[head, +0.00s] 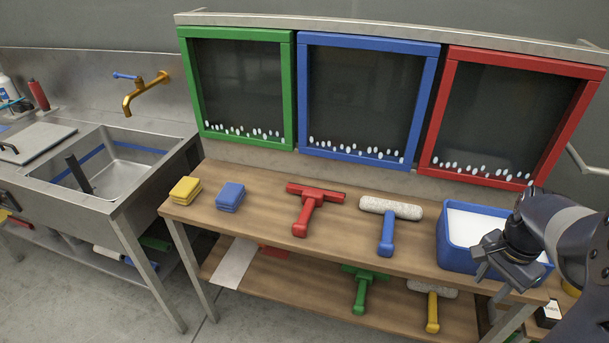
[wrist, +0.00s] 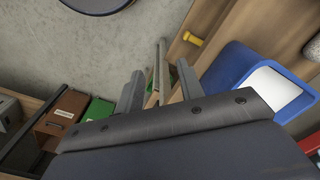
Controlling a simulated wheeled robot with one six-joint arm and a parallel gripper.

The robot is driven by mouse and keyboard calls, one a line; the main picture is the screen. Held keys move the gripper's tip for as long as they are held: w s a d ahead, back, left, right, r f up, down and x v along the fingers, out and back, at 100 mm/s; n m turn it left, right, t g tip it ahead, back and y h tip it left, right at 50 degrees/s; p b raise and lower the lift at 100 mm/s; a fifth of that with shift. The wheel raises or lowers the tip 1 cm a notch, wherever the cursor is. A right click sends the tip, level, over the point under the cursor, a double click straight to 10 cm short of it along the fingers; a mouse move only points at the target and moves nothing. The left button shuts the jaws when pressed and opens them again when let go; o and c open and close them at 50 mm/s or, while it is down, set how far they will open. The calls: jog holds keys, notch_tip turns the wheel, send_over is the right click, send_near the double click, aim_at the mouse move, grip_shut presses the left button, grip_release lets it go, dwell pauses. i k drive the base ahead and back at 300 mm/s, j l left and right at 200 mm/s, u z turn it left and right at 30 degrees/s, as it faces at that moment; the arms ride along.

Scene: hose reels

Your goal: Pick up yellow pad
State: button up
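The yellow pad (head: 185,190) lies at the left end of the wooden table's top, looking like a small stack of layers. My gripper (head: 490,268) is far to its right, by the front of the blue tub at the table's right end. In the wrist view, the two fingers of my gripper (wrist: 158,90) stand apart with nothing held between them. The yellow pad does not show in the wrist view.
A blue pad (head: 230,196) lies just right of the yellow one. A red squeegee (head: 310,205), a blue-handled roller (head: 389,220) and the blue tub (head: 455,252) stand further right. Framed panels rise behind. A sink (head: 110,170) is at left.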

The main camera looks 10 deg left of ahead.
aim_at(188, 188)
jog(key=i+j+u, duration=0.1)
jog(key=j+u, duration=0.2)
jog(key=u, duration=0.15)
jog(key=i+j+u, duration=0.2)
jog(key=u, duration=0.3)
jog(key=i+j+u, duration=0.2)
jog(key=u, duration=0.25)
jog(key=i+j+u, duration=0.1)
jog(key=i, duration=0.25)
jog(key=i+j, duration=0.25)
jog(key=i, duration=0.15)
jog(key=i+j+u, duration=0.15)
jog(key=i, duration=0.25)
